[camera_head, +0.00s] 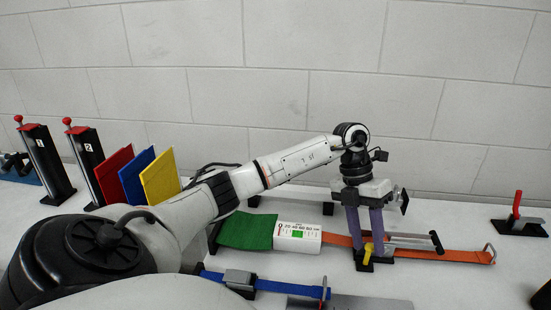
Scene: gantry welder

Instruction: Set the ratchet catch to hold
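My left gripper (367,244) reaches down over the ratchet from above. Its two purple fingers stand apart with a gap between them. A small yellow catch (368,250) shows low down at the fingertips, on a black base; I cannot tell whether the fingers touch it. The ratchet's grey handle with a black grip (436,242) lies low to the right of the fingers. An orange strap (462,256) runs through there to a metal end hook at right. The fingers hide part of the ratchet. My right gripper is not in view.
A blue strap with a buckle (240,281) lies in front. Red, blue and yellow panels (160,178) and two red-knobbed black posts (45,160) stand at left. A red-handled clamp (517,212) stands at right.

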